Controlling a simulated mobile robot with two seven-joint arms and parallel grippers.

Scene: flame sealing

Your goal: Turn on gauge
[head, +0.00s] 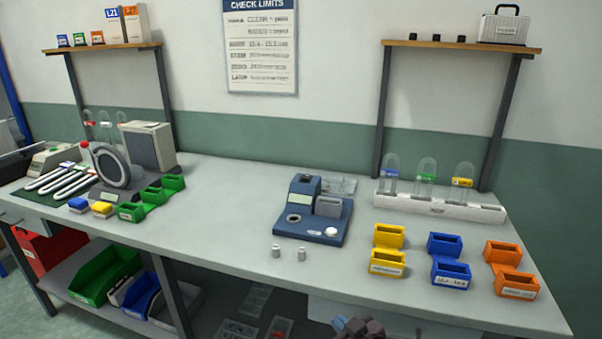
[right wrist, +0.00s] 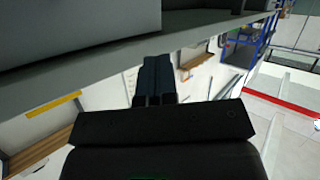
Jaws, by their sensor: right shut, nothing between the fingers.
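A blue bench device (head: 336,239), which looks like the gauge, sits at the middle of the table. It has a raised block with a small pale display, a round dark-centred well, a grey block and a white round button (head: 331,232) at its front right. My right gripper (head: 358,327) shows at the bottom edge of the head view, low in front of the table and apart from the device. In the right wrist view its dark fingers (right wrist: 157,66) are together and empty. Whether the gauge is lit cannot be told. My left gripper is out of view.
Two small metal cylinders (head: 289,253) stand in front of the device. Yellow, blue and orange bins (head: 450,272) stand to the right, with a white rack (head: 440,207) of glass tubes behind. The table's front edge (head: 330,290) lies between my right gripper and the device.

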